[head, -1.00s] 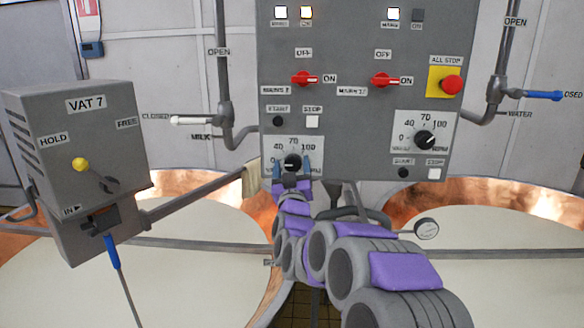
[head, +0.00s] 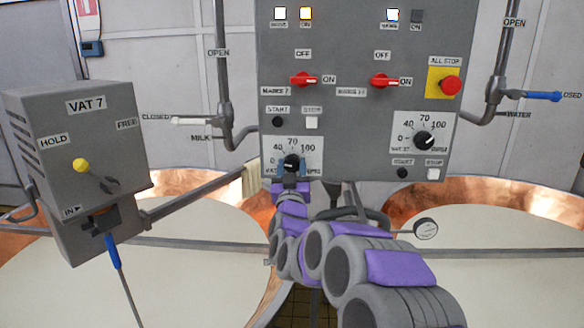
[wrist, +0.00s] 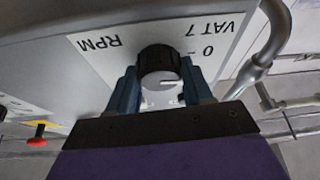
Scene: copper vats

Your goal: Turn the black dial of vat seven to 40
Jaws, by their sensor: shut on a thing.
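The black dial (head: 291,161) of vat seven sits on the white scale plate (head: 313,146) at the lower left of the grey panel. The plate reads 0, 40, 70, 100. My gripper (head: 292,169) is at the dial from below, its blue fingers on either side. In the wrist view my gripper (wrist: 163,88) is shut on the dial (wrist: 158,62), which stands between the fingers. There its white line lies nearly level, towards the side of the 0 mark. The exact reading is too small to tell in the head view.
A similar black dial (head: 424,140) sits to the right on the panel. Red switches (head: 304,80), a start button (head: 278,122) and a red all-stop button (head: 451,85) are above. The VAT 7 box (head: 80,150) stands left. Milk-filled copper vats (head: 530,198) lie below.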

